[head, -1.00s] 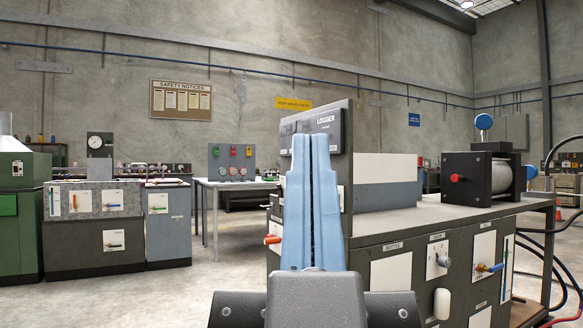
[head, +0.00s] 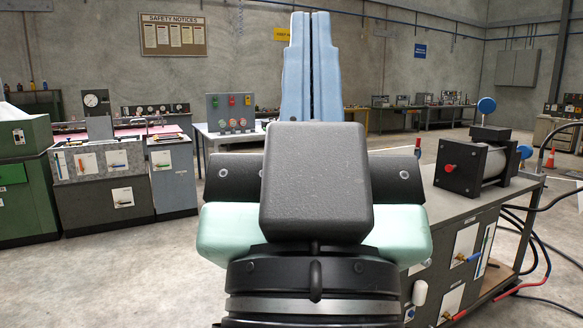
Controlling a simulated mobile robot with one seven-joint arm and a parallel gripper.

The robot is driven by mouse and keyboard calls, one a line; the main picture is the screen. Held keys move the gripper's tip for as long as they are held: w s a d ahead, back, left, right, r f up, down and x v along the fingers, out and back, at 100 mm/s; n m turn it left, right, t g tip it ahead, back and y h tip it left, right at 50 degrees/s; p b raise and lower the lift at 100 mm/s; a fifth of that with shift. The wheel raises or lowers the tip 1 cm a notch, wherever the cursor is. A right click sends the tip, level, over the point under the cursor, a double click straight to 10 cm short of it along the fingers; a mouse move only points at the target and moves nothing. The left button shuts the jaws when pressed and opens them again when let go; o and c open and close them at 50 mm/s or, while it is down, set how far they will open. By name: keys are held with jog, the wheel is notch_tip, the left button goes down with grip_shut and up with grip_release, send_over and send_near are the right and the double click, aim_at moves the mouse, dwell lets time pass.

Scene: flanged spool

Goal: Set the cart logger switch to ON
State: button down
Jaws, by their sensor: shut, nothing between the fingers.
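My gripper (head: 311,22) stands upright in the middle of the head view, with its two pale blue fingers shut together and nothing between them. The cart (head: 485,207) is a dark grey bench at the right, and its left part is hidden behind my gripper and wrist. The logger panel and its switch do not show now, so the switch position cannot be told. The fingertips overlap the far wall in the picture, and I see no contact with the cart.
A black motor-like unit (head: 476,162) with a red knob stands on the cart top. Black and red hoses (head: 541,258) hang at its right end. Grey consoles (head: 100,180) and a green cabinet (head: 25,190) stand at the left. The floor (head: 130,275) at front left is clear.

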notch_tip(320, 180, up, 11)
jog(key=p, duration=0.8)
jog(key=shift+r, duration=0.1)
jog(key=shift+w, duration=0.1)
